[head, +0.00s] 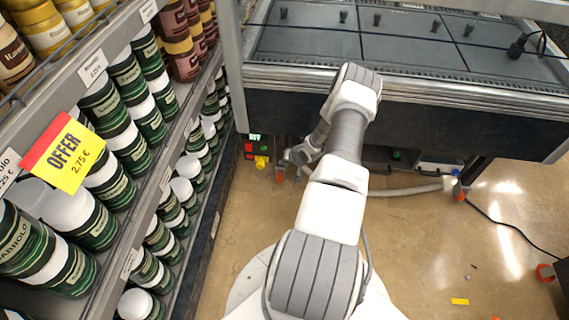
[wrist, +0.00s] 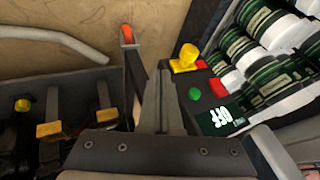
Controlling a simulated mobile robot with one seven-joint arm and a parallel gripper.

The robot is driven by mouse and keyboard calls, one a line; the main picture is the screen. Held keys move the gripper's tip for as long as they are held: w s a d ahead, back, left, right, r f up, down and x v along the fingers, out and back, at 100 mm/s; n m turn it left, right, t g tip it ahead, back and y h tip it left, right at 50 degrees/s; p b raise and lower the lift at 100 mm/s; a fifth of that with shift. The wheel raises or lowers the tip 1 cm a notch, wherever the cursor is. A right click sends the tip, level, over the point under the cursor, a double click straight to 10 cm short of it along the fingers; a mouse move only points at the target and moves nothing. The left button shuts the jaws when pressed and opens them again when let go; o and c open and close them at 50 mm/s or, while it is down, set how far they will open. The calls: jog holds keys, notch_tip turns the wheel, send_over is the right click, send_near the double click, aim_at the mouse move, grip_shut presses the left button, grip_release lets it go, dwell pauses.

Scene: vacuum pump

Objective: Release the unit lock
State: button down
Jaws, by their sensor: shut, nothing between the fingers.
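A control panel shows low under the left end of the bench. It has a yellow knob on a yellow base (wrist: 186,58), a red button (wrist: 217,87), a green button (wrist: 195,94) and a small lit display (wrist: 222,118) whose text looks like OFF, upside down in the wrist view. In the head view the yellow knob (head: 261,162) sits below the display (head: 254,136). I cannot tell which part is the unit lock. My gripper (wrist: 165,75) is shut and empty, beside the panel and apart from the knob in the picture. In the head view my arm partly hides it.
An orange-tipped part (wrist: 127,35) stands beyond my gripper. Yellow levers (wrist: 48,130) (wrist: 107,115) lie left of it in the wrist view. A grey hose (head: 410,189) runs along the floor. The shelf of jars (head: 130,150) stands close on the left. The bench (head: 400,80) overhangs the panel.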

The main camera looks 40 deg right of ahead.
aim_at(261, 163)
jog(key=w+a+f+b, duration=0.2)
jog(key=w+f+b, duration=0.1)
jog(key=w+f, duration=0.2)
jog(key=shift+w+a, duration=0.2)
jog(key=shift+w, duration=0.45)
